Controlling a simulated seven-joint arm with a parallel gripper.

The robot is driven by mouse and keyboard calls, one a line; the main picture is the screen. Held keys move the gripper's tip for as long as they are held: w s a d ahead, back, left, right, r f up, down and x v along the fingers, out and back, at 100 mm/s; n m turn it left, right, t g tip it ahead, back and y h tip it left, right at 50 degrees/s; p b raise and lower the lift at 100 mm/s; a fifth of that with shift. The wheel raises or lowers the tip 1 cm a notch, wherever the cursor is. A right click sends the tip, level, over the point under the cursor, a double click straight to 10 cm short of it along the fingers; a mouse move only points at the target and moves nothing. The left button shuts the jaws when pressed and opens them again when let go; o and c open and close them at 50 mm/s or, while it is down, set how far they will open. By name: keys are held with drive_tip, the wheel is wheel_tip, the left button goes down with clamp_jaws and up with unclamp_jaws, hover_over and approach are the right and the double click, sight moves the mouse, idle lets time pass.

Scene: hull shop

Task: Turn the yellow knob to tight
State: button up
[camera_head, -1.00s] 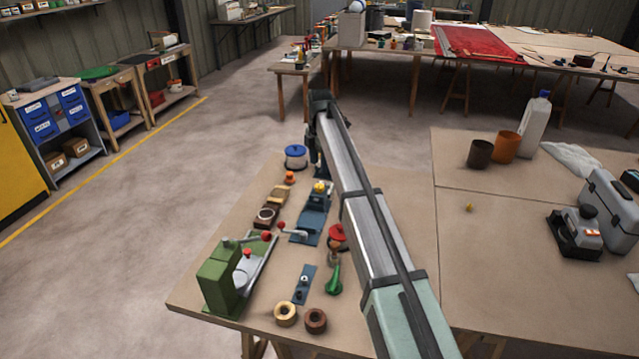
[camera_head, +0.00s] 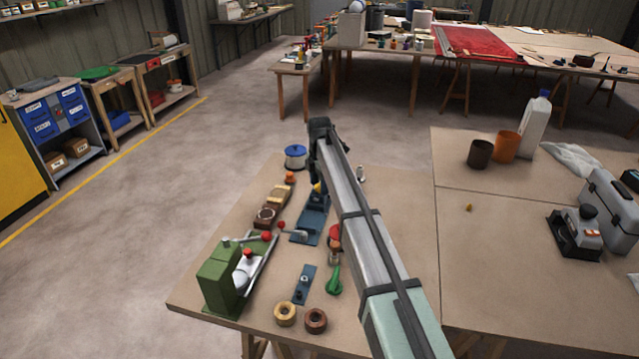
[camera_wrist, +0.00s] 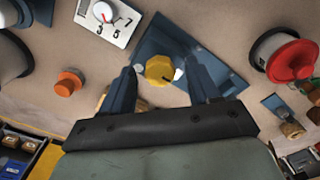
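The yellow knob (camera_wrist: 159,71) sits on a blue base (camera_wrist: 168,42) in the wrist view, with a dark mark on its right side. My gripper (camera_wrist: 164,75) is open, with one dark finger on each side of the knob and a visible gap at each. I cannot tell its height over the knob exactly. In the head view the knob (camera_head: 318,188) is partly hidden by my gripper (camera_head: 317,178), and the blue base (camera_head: 309,222) shows beside my arm.
An orange knob (camera_wrist: 69,81) and a white numbered dial (camera_wrist: 106,18) lie near the left finger. A red-topped round part (camera_wrist: 290,60) is to the right. In the head view, a green machine (camera_head: 222,278) and a blue-lidded pot (camera_head: 296,156) share the bench.

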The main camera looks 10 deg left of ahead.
drive_tip(key=c, duration=1)
